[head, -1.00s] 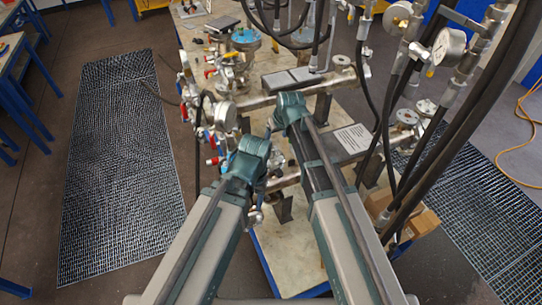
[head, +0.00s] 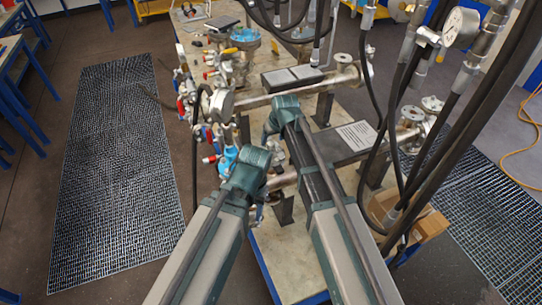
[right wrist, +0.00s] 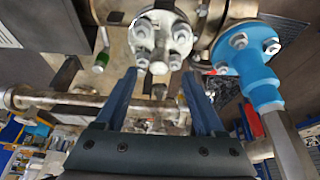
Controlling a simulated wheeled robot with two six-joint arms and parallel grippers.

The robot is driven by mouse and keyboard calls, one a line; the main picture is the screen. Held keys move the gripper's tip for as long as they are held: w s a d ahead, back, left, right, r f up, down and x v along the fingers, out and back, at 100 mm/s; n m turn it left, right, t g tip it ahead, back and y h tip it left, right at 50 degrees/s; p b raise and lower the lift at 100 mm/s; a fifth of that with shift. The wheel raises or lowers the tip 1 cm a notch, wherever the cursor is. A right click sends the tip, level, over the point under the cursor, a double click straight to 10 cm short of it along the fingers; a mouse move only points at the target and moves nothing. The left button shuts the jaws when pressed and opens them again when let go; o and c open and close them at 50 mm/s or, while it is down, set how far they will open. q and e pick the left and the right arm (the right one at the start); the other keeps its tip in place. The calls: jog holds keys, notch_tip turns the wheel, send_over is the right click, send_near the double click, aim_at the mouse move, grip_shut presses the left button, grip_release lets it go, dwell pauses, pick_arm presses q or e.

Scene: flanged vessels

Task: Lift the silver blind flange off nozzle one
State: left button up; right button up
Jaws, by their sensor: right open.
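In the right wrist view, a silver flange (right wrist: 160,35) with bolts around a centre stub faces my right gripper (right wrist: 162,76). I take it for the blind flange, though no nozzle number is readable. The two blue fingers are spread and empty, their tips just short of the flange, one toward each side. I cannot tell whether they touch it. A blue bolted flange (right wrist: 248,58) sits close to the right of it. In the head view my arm links cover both grippers; the left gripper is not visible.
The pipework stands on a workbench (head: 285,262). Dark hoses (head: 440,135) and a pressure gauge (head: 461,27) hang at the right. A cardboard box (head: 415,222) is at the bench's right side. A floor grating (head: 115,170) lies on the left, clear.

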aim_at(271, 143)
jog(key=b+x, duration=0.4)
jog(key=x, duration=0.1)
jog(key=shift+d+f, duration=0.1)
jog(key=shift+f, duration=0.05)
jog(key=shift+c, duration=0.5)
grip_shut()
